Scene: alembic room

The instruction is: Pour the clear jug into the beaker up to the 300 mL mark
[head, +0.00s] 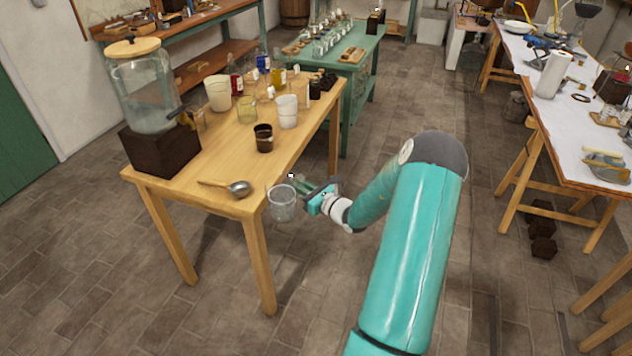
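A clear, open-topped vessel (282,207), seemingly the clear jug, is upright in the air just off the table's front right corner. My gripper (301,196) is at its right side and appears shut on it; the fingertips are small and partly hidden. No liquid level can be made out inside it. On the table, a whitish translucent cup (287,112) stands behind a dark brown jar (264,139). A small clear glass vessel (246,110) stands to the left of the cup. I cannot tell which one is the beaker, and no 300 mL mark is readable.
The wooden table (215,160) bears a ladle (238,188) near its front edge and a large glass dispenser (146,95) on a dark block (160,150). A cream cup (218,94) and several coloured bottles stand farther back. Open floor lies right of the table.

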